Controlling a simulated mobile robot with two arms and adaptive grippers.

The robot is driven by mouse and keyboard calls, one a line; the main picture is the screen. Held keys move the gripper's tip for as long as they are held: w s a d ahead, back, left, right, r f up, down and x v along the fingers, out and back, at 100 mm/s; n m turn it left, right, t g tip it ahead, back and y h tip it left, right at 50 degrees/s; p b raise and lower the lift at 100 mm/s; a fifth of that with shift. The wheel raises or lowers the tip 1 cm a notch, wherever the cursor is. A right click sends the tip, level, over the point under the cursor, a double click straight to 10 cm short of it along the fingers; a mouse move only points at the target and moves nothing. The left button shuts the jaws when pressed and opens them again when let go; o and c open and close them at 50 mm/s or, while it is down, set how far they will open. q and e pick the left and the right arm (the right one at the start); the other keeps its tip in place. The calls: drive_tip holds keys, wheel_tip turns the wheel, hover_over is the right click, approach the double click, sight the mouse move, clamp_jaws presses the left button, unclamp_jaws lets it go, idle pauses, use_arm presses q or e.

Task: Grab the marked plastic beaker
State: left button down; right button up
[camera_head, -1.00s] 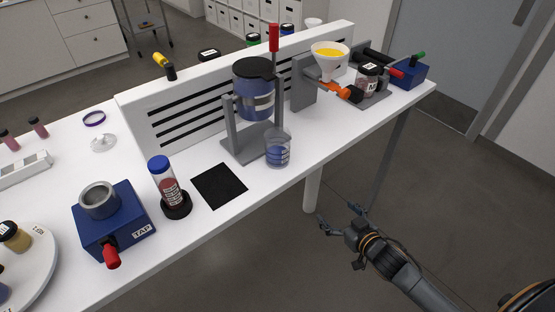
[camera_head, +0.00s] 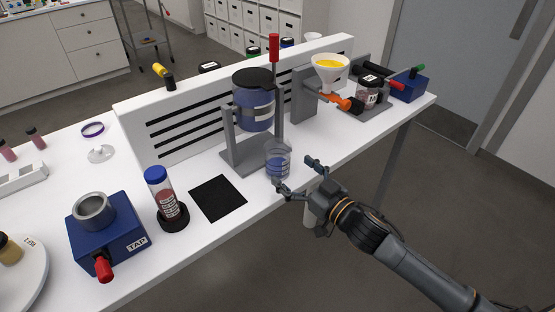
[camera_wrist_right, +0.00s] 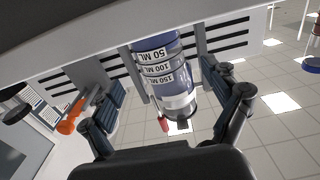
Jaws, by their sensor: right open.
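The clear plastic beaker (camera_head: 278,161) with printed marks stands upright on the white table, below the blue container in the grey stand. It looks blue inside toward its base. In the right wrist view the beaker (camera_wrist_right: 156,62) appears upside down, with its 50, 100 and 150 ML marks readable. My right gripper (camera_head: 299,175) is open and empty at the table's front edge, just right of the beaker. In the wrist view its fingers (camera_wrist_right: 165,90) are spread to either side of the beaker, with no visible contact. My left gripper is not in view.
The grey stand (camera_head: 242,160) with the blue container (camera_head: 253,112) is behind the beaker. A black mat (camera_head: 218,198), a blue-capped tube (camera_head: 162,193) and a blue TAP device (camera_head: 108,235) are to the left. The funnel (camera_head: 329,70) is at the back right.

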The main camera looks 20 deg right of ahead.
sight(277, 159)
drive_tip(key=shift+p+x, duration=0.6)
drive_tip(key=shift+x, duration=2.55)
drive_tip(key=shift+a+f, duration=0.1)
drive_tip(key=shift+s, duration=0.1)
drive_tip(key=c, duration=1.4)
